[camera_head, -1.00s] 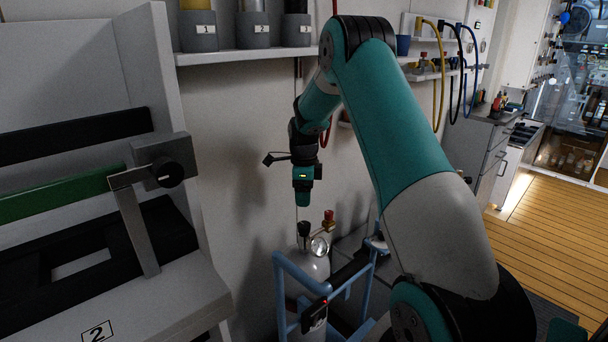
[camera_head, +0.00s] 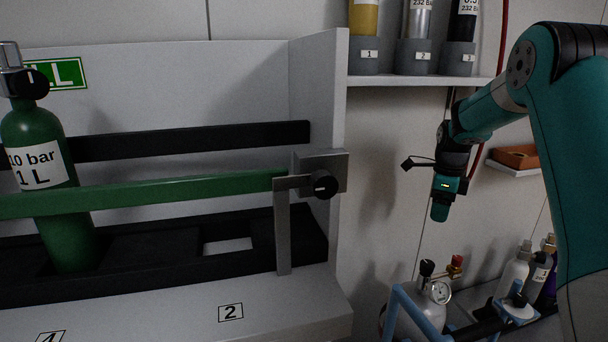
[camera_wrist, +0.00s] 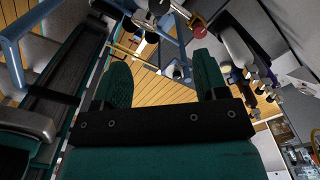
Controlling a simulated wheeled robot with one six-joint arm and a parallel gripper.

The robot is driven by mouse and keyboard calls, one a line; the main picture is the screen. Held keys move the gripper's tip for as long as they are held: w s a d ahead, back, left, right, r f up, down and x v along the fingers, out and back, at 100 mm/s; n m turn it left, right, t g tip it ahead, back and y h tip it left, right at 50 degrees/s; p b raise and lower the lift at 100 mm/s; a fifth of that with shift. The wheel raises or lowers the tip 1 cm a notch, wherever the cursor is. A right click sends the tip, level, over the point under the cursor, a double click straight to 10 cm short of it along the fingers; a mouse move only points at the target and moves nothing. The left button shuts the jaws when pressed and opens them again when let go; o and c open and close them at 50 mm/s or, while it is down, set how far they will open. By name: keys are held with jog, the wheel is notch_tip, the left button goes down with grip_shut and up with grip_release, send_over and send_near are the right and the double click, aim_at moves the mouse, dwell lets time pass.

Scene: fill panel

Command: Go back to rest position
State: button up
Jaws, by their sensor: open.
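My gripper (camera_head: 440,210) hangs from my teal arm at the right of the head view, fingers pointing down. It is in free air above a grey cylinder with a gauge (camera_head: 430,305) on a blue cart frame (camera_head: 397,300). In the wrist view its two green fingers (camera_wrist: 160,85) stand apart with nothing between them. The blue frame and parts of the cart show beyond the fingers there.
At left, a fill panel holds a green cylinder (camera_head: 40,190) behind a green bar (camera_head: 160,193) with a black knob. A shelf (camera_head: 420,81) carries several cylinders in grey cups. More bottles (camera_head: 515,270) stand at lower right.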

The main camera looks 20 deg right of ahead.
jog(key=s+a+r+n+t, duration=0.1)
jog(key=s+a+n, duration=0.7)
jog(key=a+n, duration=0.4)
jog(key=s+a+n+t, duration=0.2)
jog(key=s+a+n, duration=0.8)
jog(key=n, duration=0.5)
jog(key=s+a+r+n+g+y+p, duration=0.1)
jog(key=s+a+r+n, duration=0.3)
jog(key=a, duration=0.4)
jog(key=s+a+r+n+g+y+p, duration=0.1)
jog(key=s+a+r+n+g+y, duration=0.1)
jog(key=s+a+r, duration=0.4)
jog(key=shift+s+a+r+n+y, duration=0.25)
jog(key=shift+a+n+y, duration=0.35)
jog(key=shift+a+n, duration=0.4)
jog(key=shift+c, duration=0.3)
